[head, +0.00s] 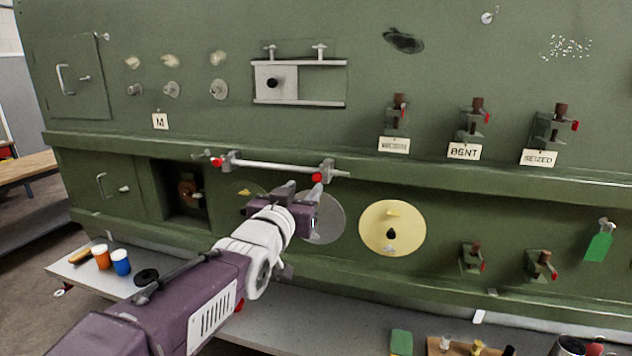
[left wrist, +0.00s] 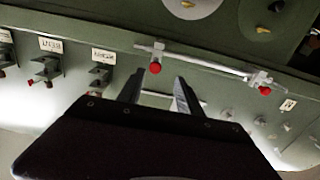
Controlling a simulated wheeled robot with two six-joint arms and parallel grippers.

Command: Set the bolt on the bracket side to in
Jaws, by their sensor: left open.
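A pale metal rod (head: 270,164) runs along the ledge of the green fuselage side. Grey brackets hold it near both ends, a left bracket (head: 230,159) and a right bracket (head: 326,168). A red knob (head: 217,162) shows at the left and another red knob (head: 316,177) at the right. The rod (left wrist: 205,63) also shows in the left wrist view, with the picture turned over. My left gripper (head: 302,192) is open and empty, just below the right red knob. Its fingers (left wrist: 158,89) point toward the rod and appear apart from it. I cannot tell which end is the bracket side.
A yellow disc (head: 379,236) and a grey disc (head: 331,222) are right of the gripper. Clamps with red tabs stand above tags reading BENT (head: 464,152) and SEIZED (head: 538,158). A shelf below holds an orange pot (head: 101,257) and a blue pot (head: 121,263).

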